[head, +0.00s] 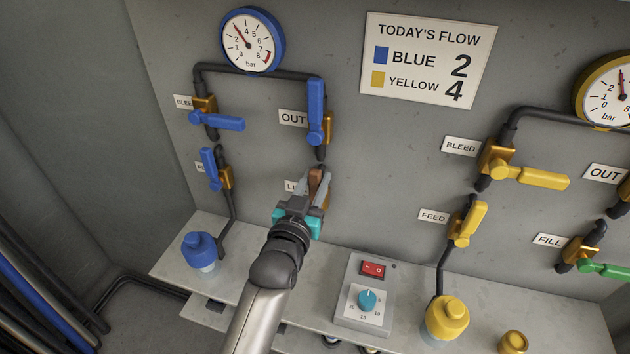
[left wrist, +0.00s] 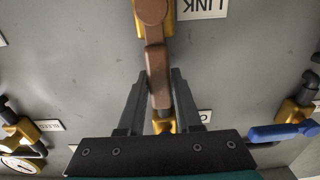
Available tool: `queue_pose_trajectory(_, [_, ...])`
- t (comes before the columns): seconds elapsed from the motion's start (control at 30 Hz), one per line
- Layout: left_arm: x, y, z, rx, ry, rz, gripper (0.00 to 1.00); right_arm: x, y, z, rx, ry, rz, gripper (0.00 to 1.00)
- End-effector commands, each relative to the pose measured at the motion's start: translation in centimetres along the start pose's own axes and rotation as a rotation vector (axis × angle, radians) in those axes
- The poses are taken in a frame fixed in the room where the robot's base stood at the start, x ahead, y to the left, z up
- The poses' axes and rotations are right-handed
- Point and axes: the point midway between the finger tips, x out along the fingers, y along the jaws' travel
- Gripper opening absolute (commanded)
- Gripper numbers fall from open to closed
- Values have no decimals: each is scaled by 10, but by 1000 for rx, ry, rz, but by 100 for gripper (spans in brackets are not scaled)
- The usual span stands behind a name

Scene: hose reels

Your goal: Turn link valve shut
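The link valve has a brown lever handle (head: 316,180), under the blue OUT valve (head: 317,112) on the panel. In the left wrist view the handle (left wrist: 156,70) runs roughly along the line of the pipe, beside an upside-down LINK label (left wrist: 203,8). My left gripper (head: 314,188) has its two grey fingers on either side of the handle. It also shows in the left wrist view (left wrist: 158,75), with the handle between the fingertips. I cannot tell whether the fingers press on it. The valve body is mostly hidden in the head view. My right gripper is not in view.
Blue BLEED (head: 218,121) and lower blue (head: 210,168) valves are to the left; yellow BLEED (head: 530,176) and FEED (head: 470,222) valves are to the right. A shelf (head: 175,245) below carries a blue cap (head: 199,249), a control box (head: 350,315) and a yellow cap (head: 447,317).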

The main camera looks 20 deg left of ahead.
Motion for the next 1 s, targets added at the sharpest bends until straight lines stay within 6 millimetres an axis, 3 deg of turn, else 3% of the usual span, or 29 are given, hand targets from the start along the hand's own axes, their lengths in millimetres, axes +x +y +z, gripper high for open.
queue_pose_trajectory(0.03, [0,0,0,0,0,0,26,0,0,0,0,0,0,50])
queue_pose_trajectory(0.27, [0,0,0,0,0,0,0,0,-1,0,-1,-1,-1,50])
queue_pose_trajectory(1.0, [0,0,0,1,0,0,0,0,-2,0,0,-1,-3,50])
